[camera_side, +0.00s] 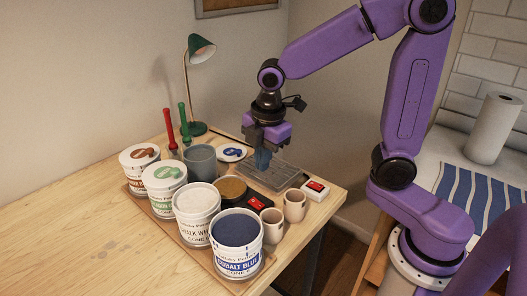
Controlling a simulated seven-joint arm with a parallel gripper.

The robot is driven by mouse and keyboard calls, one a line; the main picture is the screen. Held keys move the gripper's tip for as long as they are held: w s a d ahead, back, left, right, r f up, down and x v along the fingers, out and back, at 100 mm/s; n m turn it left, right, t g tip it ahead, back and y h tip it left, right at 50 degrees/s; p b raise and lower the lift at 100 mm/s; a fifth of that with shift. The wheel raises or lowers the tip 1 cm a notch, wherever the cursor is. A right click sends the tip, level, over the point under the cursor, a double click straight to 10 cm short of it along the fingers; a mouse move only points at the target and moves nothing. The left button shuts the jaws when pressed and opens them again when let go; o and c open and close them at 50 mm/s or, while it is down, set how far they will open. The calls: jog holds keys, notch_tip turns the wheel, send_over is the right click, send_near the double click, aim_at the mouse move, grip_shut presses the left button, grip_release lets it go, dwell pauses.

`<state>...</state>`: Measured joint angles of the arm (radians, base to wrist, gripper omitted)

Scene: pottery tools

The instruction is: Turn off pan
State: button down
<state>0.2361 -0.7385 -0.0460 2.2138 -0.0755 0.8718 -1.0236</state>
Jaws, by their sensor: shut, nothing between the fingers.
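A round pan with brown contents (232,187) sits on a black base among the pots. A red panel (258,203) shows on the black base's near right corner. A small white box with a red switch or display (316,188) lies at the table's right edge; I cannot tell whether either is on. My gripper (263,160) points down with its bluish fingers shut and empty. It is above or at the back of a grey tray (285,178), behind the pan and left of the white box. I cannot tell whether the fingertips touch the tray.
Several labelled tubs, including a cobalt blue one (239,262), stand along the front. Two beige cups (294,206) stand near the right edge. The left table is clear.

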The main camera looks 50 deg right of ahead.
aim_at(254, 202)
notch_tip(254, 202, up, 2)
jog(key=shift+s+r, duration=0.1)
dwell(0.4)
jog(key=shift+w, duration=0.75)
jog(key=f, duration=0.4)
jog(key=w+f, duration=0.1)
jog(key=f, duration=0.9)
jog(key=shift+w, duration=0.35)
jog(key=shift+f, duration=0.15)
jog(key=shift+s, duration=0.1)
